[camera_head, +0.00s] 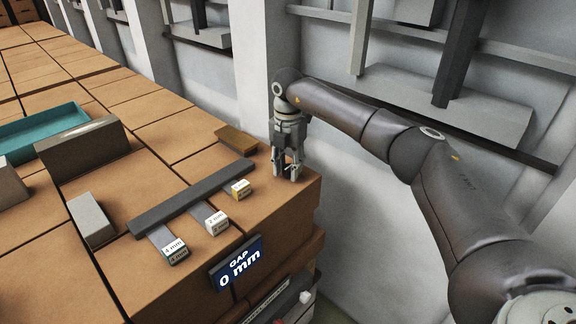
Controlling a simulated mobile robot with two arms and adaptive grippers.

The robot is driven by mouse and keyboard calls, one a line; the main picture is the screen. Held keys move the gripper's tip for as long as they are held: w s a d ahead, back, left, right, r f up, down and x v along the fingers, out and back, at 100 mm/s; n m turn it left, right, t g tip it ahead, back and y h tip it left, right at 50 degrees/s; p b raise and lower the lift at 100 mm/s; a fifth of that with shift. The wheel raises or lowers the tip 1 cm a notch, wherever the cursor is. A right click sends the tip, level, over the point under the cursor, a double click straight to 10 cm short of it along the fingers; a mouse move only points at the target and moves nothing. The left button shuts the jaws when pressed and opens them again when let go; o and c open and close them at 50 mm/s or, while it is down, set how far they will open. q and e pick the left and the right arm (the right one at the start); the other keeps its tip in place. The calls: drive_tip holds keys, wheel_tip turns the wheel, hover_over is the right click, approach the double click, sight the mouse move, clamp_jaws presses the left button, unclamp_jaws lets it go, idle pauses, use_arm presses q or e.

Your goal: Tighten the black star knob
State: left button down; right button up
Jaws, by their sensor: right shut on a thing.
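My right gripper (287,174) points down at the right end of the brick-topped stack, near its corner. It is shut on a small dark thing between its fingertips, which I take to be the black star knob (287,169). The fingers hide most of the knob, so its star shape and how far it is turned cannot be made out. A display (237,264) on the front face reads "GAP 0 mm". My left gripper is not in view.
A dark grey bar (190,199) lies left of the gripper, with labelled gauge tabs in front, including 4 mm (174,252) and 2 mm (215,222). A brown block (236,139) lies behind it. Grey blocks and a teal tray (45,133) are at left. A wall stands close behind.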

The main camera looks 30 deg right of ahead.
sight(288, 168)
drive_tip(key=shift+w+r, duration=0.15)
drive_tip(key=shift+r, duration=0.1)
drive_tip(key=o, duration=0.8)
drive_tip(key=shift+c, duration=0.2)
drive_tip(key=shift+o, duration=1.2)
drive_tip(key=shift+f, duration=0.15)
wheel_tip(288, 168, up, 12)
